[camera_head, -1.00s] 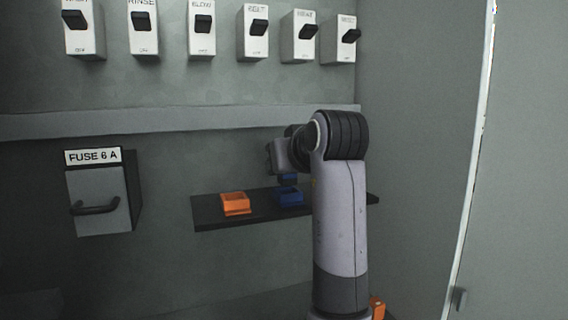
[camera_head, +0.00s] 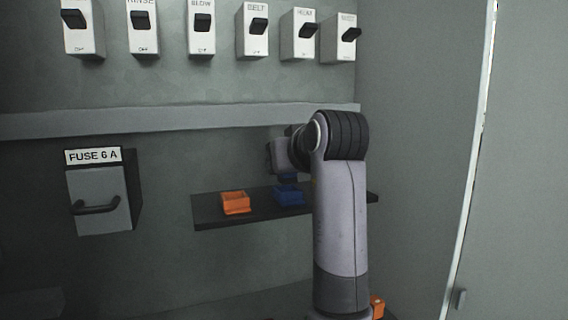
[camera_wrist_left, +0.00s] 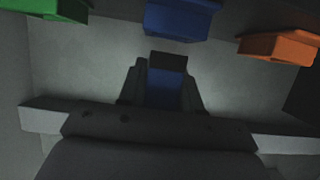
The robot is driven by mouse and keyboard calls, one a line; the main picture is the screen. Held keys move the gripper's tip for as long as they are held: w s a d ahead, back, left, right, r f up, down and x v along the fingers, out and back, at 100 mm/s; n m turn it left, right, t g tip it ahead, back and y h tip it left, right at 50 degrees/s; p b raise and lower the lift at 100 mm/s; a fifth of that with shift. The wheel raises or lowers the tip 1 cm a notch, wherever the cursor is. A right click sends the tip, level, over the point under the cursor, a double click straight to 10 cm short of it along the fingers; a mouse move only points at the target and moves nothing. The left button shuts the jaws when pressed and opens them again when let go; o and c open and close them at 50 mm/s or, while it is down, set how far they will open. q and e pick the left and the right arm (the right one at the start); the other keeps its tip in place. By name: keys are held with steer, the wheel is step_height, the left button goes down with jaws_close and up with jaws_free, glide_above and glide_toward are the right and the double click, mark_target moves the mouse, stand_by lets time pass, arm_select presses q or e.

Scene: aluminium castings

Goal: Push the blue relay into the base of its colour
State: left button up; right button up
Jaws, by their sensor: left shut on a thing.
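The blue relay (camera_wrist_left: 165,92) is between the fingers of my left gripper (camera_wrist_left: 166,84) in the left wrist view, with a dark block at its end. The blue base (camera_head: 289,196) sits on the dark shelf in the head view; it also shows at the top of the left wrist view (camera_wrist_left: 180,20). My left gripper (camera_head: 285,172) is shut on the relay just above the blue base, partly hidden by my arm. In the head view the relay is a small dark blue patch; whether it touches the base I cannot tell. My right gripper is not in view.
An orange base (camera_head: 235,203) stands left of the blue one on the shelf (camera_head: 215,222). A green base (camera_wrist_left: 42,10) shows in the left wrist view. A fuse box with a handle (camera_head: 98,200) is at left; several switches line the wall above. An orange thing (camera_head: 377,307) is low beside my arm.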

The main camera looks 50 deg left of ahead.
mark_target(291, 175)
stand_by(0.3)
arm_select(q)
steer(key=shift+f+b, duration=0.7)
steer(key=shift+f, duration=0.7)
steer(key=o, duration=1.1)
steer(key=v, duration=0.7)
steer(key=shift+s+b, duration=0.1)
steer(key=shift+b, duration=0.2)
